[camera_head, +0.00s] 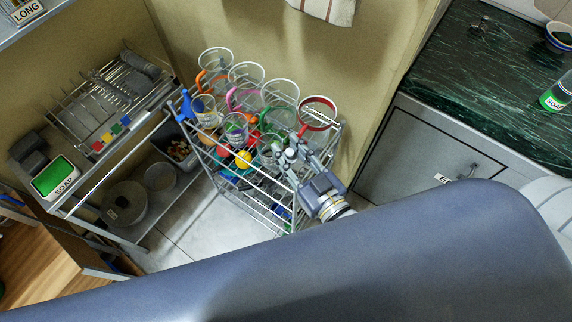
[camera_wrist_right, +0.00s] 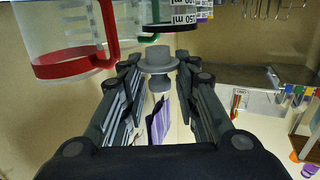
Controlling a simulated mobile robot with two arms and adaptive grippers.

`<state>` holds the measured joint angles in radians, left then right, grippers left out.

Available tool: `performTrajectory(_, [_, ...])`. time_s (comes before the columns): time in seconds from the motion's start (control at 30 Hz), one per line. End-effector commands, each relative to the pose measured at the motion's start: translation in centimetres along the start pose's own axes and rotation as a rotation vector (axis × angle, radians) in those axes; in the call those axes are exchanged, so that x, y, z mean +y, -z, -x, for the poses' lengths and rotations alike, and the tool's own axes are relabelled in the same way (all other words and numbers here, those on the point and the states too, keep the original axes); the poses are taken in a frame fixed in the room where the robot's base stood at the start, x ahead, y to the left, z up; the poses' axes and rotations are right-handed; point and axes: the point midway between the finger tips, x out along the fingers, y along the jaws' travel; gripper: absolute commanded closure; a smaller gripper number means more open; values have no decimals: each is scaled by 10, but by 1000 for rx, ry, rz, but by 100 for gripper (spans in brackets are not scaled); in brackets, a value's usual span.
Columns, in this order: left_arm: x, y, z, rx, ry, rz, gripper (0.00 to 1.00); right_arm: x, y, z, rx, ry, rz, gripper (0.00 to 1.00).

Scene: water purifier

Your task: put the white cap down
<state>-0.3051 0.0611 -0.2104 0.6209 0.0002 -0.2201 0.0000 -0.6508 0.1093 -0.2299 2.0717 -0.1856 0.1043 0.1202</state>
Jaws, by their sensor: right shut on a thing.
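My right gripper (camera_head: 289,152) is over the right part of a metal wire rack cart (camera_head: 262,205), beside the clear jugs. In the right wrist view, its fingers (camera_wrist_right: 158,72) are closed around a small flanged cap (camera_wrist_right: 158,54), which looks grey in this light. The cap is held at the fingertips, with its wide rim upright of the jaws and a narrower stub below. The left gripper is not in view.
Jugs with coloured handles crowd the rack top; a red-rimmed jug (camera_head: 318,112) is closest to my right gripper and shows large in the wrist view (camera_wrist_right: 65,45). A dish rack (camera_head: 105,90) stands left. A dark green counter (camera_head: 480,85) lies right.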

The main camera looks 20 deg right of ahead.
Motion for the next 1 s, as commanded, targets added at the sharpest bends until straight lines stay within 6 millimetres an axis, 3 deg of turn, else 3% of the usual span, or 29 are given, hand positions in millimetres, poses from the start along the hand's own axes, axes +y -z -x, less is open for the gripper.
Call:
performTrajectory(0.03, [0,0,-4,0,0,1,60,0,-16,-1,-3,-1,-1,80])
performTrajectory(0.13, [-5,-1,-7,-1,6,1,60,0,-35,-2,-2,-1,-1,80])
performTrajectory(0.33, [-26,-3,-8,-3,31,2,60,-1,-52,-3,1,-1,-1,80])
performTrajectory(0.6, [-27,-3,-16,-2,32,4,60,-1,-87,-5,1,-1,-1,80])
performTrajectory(1.0, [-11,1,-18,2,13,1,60,-1,-92,-5,1,-1,-1,80])
